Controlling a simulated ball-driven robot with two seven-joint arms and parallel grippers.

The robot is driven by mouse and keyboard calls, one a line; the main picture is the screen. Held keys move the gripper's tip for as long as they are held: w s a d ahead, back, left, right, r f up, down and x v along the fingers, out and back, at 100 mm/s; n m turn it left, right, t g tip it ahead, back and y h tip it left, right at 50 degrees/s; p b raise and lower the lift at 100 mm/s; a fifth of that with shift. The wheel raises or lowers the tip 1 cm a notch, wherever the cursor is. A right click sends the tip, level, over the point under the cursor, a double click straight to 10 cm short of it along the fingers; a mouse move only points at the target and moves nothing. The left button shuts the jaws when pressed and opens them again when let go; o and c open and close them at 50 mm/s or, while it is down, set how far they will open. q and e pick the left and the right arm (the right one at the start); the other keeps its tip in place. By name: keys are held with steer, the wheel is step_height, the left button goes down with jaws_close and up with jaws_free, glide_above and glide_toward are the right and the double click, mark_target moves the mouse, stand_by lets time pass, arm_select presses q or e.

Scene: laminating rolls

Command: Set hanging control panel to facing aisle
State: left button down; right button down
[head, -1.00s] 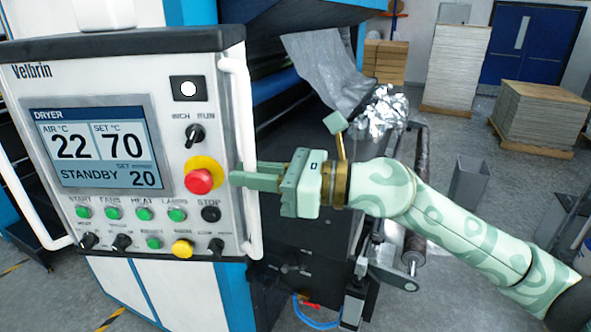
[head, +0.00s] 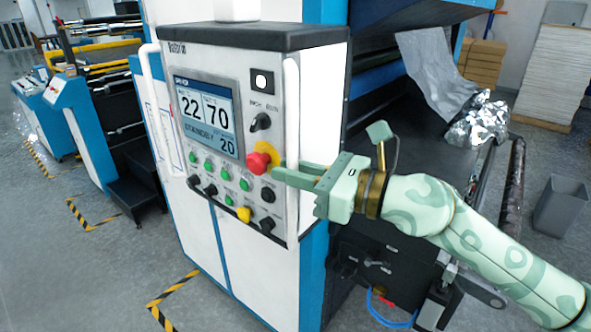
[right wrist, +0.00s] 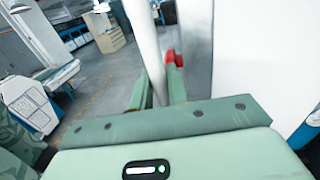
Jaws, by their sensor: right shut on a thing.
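The hanging control panel (head: 222,70) is a white box with a dark top. It has a lit screen (head: 207,112), a red stop button (head: 258,162) and rows of green and black controls. Its front is seen at a slant, facing toward the left front of the head view. A white vertical handle (head: 292,100) runs along its right edge. My right gripper (head: 283,175) is shut on this handle at about stop-button height. In the right wrist view the handle (right wrist: 146,40) runs down between the fingers (right wrist: 158,88). My left gripper is not in view.
The blue and white machine (head: 330,240) stands behind and below the panel. Silver foil (head: 475,122) and a grey bin (head: 562,207) are at the right. Open grey floor (head: 60,250) with yellow-black markings lies at the left, with another machine line (head: 85,120) beyond.

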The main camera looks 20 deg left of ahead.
steer(key=c, duration=1.5)
jaws_free()
steer(key=shift+d, duration=0.1)
steer(key=shift+o, duration=0.3)
steer(key=shift+w+d, duration=0.1)
steer(key=shift+d, duration=0.05)
steer(key=s+d+b, duration=0.2)
steer(key=d+b, duration=0.5)
steer(key=d, duration=0.9)
steer(key=shift+d, duration=0.15)
steer(key=shift+s, duration=0.1)
